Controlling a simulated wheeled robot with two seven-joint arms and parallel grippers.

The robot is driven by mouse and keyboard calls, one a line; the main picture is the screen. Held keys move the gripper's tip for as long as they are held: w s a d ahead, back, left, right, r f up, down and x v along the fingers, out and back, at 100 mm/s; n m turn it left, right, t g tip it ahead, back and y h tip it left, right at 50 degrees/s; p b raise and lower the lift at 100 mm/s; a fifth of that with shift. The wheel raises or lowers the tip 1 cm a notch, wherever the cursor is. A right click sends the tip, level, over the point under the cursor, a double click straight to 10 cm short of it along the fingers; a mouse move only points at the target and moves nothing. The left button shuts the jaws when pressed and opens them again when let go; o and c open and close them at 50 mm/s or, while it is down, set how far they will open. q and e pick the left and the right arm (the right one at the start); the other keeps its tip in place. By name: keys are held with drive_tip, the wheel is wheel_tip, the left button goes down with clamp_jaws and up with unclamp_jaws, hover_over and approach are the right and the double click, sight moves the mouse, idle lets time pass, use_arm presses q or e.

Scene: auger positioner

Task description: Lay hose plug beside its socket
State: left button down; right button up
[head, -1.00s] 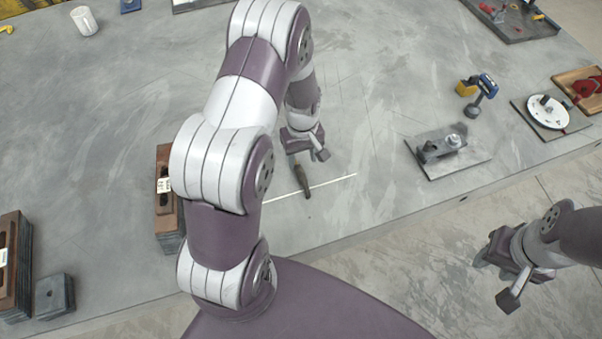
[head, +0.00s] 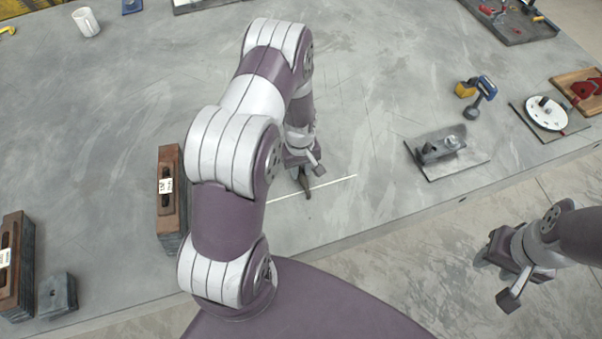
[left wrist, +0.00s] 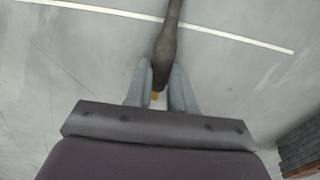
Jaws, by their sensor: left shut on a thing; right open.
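A dark, slim, tapered piece (head: 307,189), which may be the hose plug, is at the white line on the table. My left gripper (head: 303,174) is shut on it. In the left wrist view, the dark piece (left wrist: 166,45) runs between the fingers (left wrist: 161,68) and across the white line, with a small orange bit at its near end. I cannot tell if it touches the table. A grey metal block on a plate (head: 462,165) stands to the right; I cannot tell if it is the socket. My right gripper (head: 492,281) is open and empty, off the table's front edge.
A stack of brown and dark plates (head: 170,200) stands left of my left arm. A yellow and blue tool (head: 483,90), a white dial (head: 546,113) and a tray (head: 520,30) are at the right. The table between the white line and block is clear.

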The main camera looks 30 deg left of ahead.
sight(300, 170)
use_arm(q)
wheel_tip(300, 170, up, 4)
drive_tip(key=shift+w+r+b, duration=0.1)
drive_tip(key=shift+b, duration=0.25)
drive_tip(key=d+r+b, duration=0.1)
drive_tip(key=d+r, duration=0.6)
drive_tip(key=d, duration=0.5)
drive_tip(key=w+a+f+m, duration=0.1)
drive_tip(key=m, duration=0.2)
drive_tip(key=w+a+f+m, duration=0.1)
drive_tip(key=f+m, duration=0.1)
drive_tip(key=m, duration=0.1)
drive_tip(key=w+a+f+m, duration=0.1)
drive_tip(key=f+m, duration=0.1)
drive_tip(key=m, duration=0.2)
drive_tip(key=shift+w, duration=0.35)
drive_tip(key=shift+s+a+f, duration=0.1)
drive_tip(key=shift+a+f, duration=0.05)
drive_tip(key=shift+f, duration=0.1)
drive_tip(key=shift+r, duration=0.1)
